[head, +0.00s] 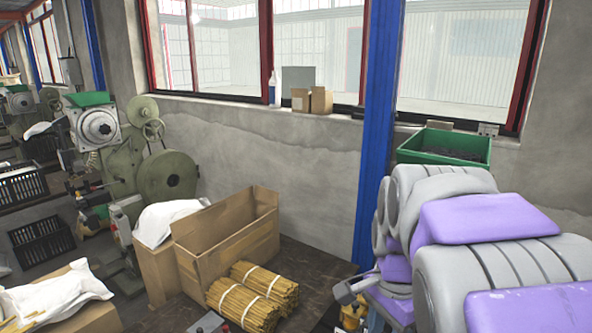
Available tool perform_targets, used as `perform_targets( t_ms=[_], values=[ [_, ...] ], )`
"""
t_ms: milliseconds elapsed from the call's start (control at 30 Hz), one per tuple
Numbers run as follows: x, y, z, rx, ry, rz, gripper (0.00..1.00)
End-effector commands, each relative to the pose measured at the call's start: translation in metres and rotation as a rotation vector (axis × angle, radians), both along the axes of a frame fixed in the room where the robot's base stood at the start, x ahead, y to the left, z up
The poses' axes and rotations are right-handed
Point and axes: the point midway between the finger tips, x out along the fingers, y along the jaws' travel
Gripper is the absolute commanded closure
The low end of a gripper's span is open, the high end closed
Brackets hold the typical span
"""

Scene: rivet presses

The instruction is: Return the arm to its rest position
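Large rounded, ribbed grey parts with purple panels fill the lower right of the head view. I cannot tell whether they belong to my folded arm. No pair of gripper fingers can be made out, so the state of my gripper and anything in it do not show.
An open cardboard box (205,262) and bundles of thin sticks (245,300) lie on a dark tabletop (318,268). A green press (165,178) stands at left. A green bin (445,147) is behind the grey and purple parts. A blue post (375,130) rises mid-right.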

Motion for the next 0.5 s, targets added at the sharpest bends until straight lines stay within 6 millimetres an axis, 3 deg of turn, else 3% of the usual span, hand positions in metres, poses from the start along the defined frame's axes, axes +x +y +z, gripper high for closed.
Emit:
perform_targets(
  t_ms=[33, 300, 500],
  values=[
    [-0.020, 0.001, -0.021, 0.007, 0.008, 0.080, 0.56],
    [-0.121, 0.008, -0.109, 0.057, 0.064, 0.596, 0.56],
    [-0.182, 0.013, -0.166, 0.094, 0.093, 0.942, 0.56]
  ],
)
